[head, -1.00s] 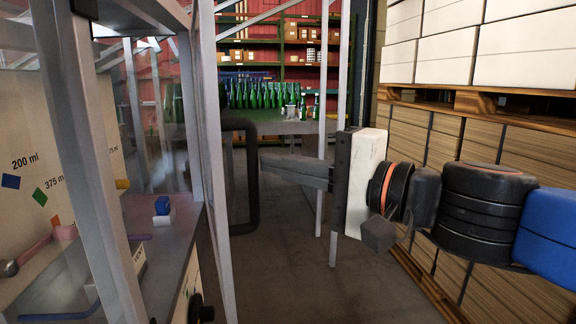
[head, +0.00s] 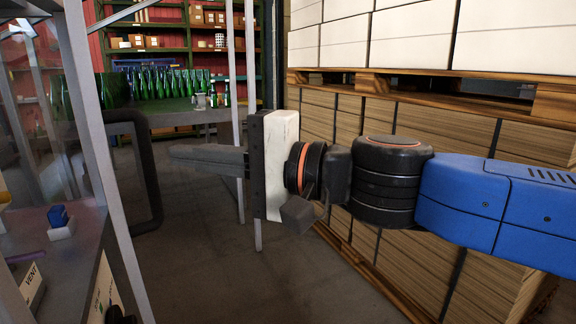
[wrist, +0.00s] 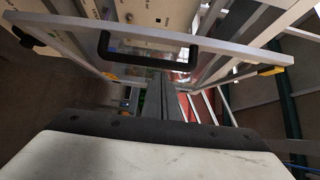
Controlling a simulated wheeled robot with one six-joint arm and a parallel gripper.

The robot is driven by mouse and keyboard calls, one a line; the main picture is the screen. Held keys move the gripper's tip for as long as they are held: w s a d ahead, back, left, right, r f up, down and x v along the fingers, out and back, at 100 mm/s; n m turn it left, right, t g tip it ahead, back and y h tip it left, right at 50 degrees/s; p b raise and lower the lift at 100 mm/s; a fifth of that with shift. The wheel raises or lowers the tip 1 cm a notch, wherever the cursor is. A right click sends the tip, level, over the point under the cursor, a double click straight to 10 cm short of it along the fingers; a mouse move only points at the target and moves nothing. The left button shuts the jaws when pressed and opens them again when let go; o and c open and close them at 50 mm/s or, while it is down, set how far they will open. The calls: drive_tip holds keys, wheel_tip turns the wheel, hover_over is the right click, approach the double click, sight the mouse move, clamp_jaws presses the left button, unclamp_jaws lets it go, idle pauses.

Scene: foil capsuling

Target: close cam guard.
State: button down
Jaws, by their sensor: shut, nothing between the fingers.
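The cam guard is a grey metal frame (head: 92,140) with clear panels, at the left of the head view. A black bracket-shaped handle (head: 152,180) stands out from its edge. In the wrist view the handle (wrist: 148,62) lies across the guard's pale bar (wrist: 225,52), past my fingers. My gripper (head: 178,153) is shut and empty, its fingers pointing left towards the handle. In the wrist view my gripper (wrist: 153,85) shows as two dark fingers side by side. The fingertips appear close to the handle; I cannot tell whether they touch. The guard's hinge side is not clear.
A pallet of stacked boxes (head: 400,105) fills the right side, behind my arm. Green bottles (head: 165,85) stand on a table (head: 190,115) at the back, before shelves (head: 160,40). A blue-topped block (head: 60,222) sits inside the machine. Floor (head: 205,240) below my gripper is clear.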

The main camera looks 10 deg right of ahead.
drive_tip(key=v, duration=1.2)
drive_tip(key=shift+d, duration=0.2)
idle(0.8)
drive_tip(key=shift+s+d+f, duration=0.1)
drive_tip(key=shift+s+d, duration=0.1)
drive_tip(key=shift+d, duration=0.3)
drive_tip(key=shift+s+d, duration=0.5)
drive_tip(key=shift+d, duration=0.05)
idle(0.3)
